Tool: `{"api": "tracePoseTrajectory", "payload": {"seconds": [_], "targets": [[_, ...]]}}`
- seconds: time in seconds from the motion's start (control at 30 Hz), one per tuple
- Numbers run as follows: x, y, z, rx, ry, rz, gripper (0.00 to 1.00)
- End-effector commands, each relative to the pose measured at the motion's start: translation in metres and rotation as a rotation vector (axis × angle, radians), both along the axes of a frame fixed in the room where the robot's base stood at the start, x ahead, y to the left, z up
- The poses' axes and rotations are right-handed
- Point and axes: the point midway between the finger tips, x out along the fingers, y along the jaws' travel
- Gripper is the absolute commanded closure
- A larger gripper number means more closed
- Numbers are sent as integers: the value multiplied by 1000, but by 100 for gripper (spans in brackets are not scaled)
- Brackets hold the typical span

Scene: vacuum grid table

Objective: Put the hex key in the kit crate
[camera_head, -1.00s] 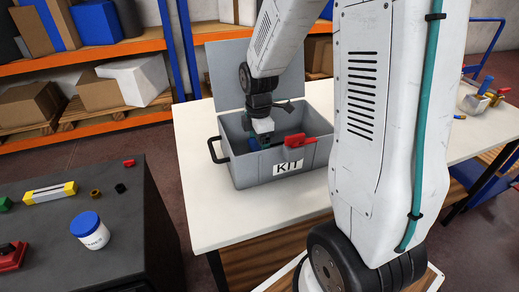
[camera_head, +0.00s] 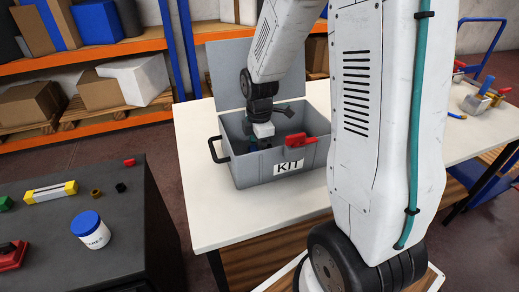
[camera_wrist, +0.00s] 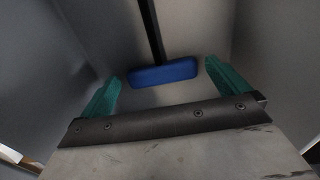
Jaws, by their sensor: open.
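The grey kit crate (camera_head: 245,178) stands open on the white table, with a KIT label on its front. My gripper (camera_head: 257,143) reaches down inside the crate's left part. In the wrist view my gripper (camera_wrist: 165,77) is open, its teal fingers spread wide. The hex key (camera_wrist: 163,73), with a blue handle and a black shaft, lies inside the crate just beyond and between the fingertips. Neither finger visibly grips it. Its shaft runs away towards the top of the view. In the head view the crate's front wall and my gripper hide it.
The crate's raised lid (camera_head: 228,75) stands behind it. A red latch (camera_head: 296,140) is on the front rim. White table (camera_head: 203,215) is clear around the crate. A dark bench (camera_head: 130,225) at left holds a blue-lidded jar (camera_head: 90,230) and small parts.

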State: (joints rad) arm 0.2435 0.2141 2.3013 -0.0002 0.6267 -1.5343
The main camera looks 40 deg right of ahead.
Motion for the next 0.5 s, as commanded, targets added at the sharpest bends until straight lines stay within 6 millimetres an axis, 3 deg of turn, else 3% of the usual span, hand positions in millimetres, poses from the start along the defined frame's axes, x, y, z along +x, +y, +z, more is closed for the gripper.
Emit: {"api": "tracePoseTrajectory", "payload": {"seconds": [0.3,0.5], "targets": [[1,0,68,-2,-6,0,0],[0,0,99,-1,-4,0,0]]}}
